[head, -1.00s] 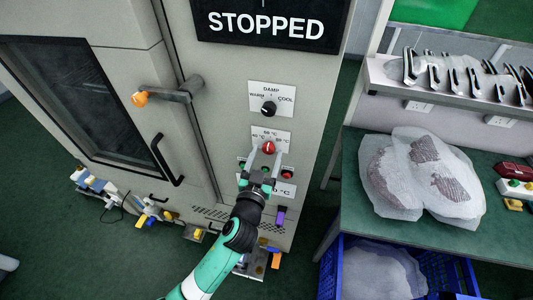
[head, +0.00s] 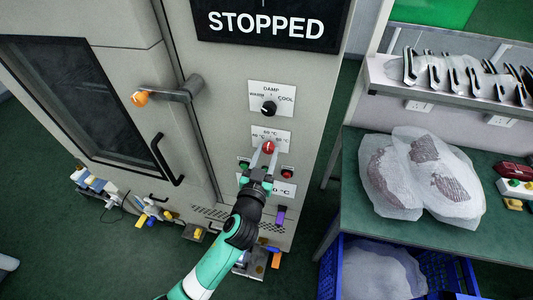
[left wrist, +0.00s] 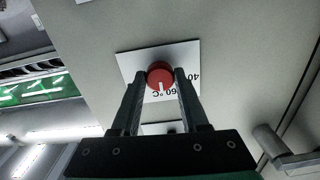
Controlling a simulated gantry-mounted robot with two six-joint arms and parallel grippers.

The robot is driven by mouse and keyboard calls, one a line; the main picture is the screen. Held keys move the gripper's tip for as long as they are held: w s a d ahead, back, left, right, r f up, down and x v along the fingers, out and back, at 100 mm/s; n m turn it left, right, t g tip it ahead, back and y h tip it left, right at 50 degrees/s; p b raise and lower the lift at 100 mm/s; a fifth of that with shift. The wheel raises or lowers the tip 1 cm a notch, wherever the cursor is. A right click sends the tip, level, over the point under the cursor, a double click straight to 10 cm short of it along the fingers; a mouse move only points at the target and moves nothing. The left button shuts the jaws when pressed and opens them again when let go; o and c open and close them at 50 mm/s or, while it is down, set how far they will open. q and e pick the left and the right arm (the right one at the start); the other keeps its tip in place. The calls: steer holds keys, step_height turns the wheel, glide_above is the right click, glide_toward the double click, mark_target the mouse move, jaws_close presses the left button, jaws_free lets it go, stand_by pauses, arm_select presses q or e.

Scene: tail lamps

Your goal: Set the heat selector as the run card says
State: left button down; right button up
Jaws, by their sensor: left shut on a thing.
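The heat selector is a round red knob (head: 268,147) on a white plate (head: 285,135) on the machine's front. In the left wrist view the red knob (left wrist: 160,73) has a white pointer mark toward the "60 °C" print, with "40" to its right; that plate (left wrist: 128,63) appears upside down. My left gripper (head: 268,149) is shut on the knob, one finger on each side, as the left wrist view also shows (left wrist: 160,78). The rest of the dial's print is partly hidden by the fingers. I cannot make out a run card. My right gripper is not in view.
Above is a black knob (head: 268,108) on a "DAMP" plate. Below, beside my gripper, are a green button (head: 243,166) and a red button (head: 288,173). The sign (head: 268,25) reads "STOPPED". A door handle (head: 166,160) is left; a table (head: 350,222) with wrapped bundles is right.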

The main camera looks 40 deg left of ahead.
arm_select(q)
steer(key=m+p, duration=0.1)
steer(key=m, duration=0.4)
steer(key=shift+r+m, duration=0.1)
steer(key=shift+m, duration=0.3)
steer(key=m+p, duration=0.2)
steer(key=m, duration=0.4)
stand_by(0.3)
steer(key=shift+c, duration=2.1)
jaws_free()
steer(key=v, duration=1.1)
steer(key=shift+s+d, duration=0.15)
steer(key=shift+s, duration=0.15)
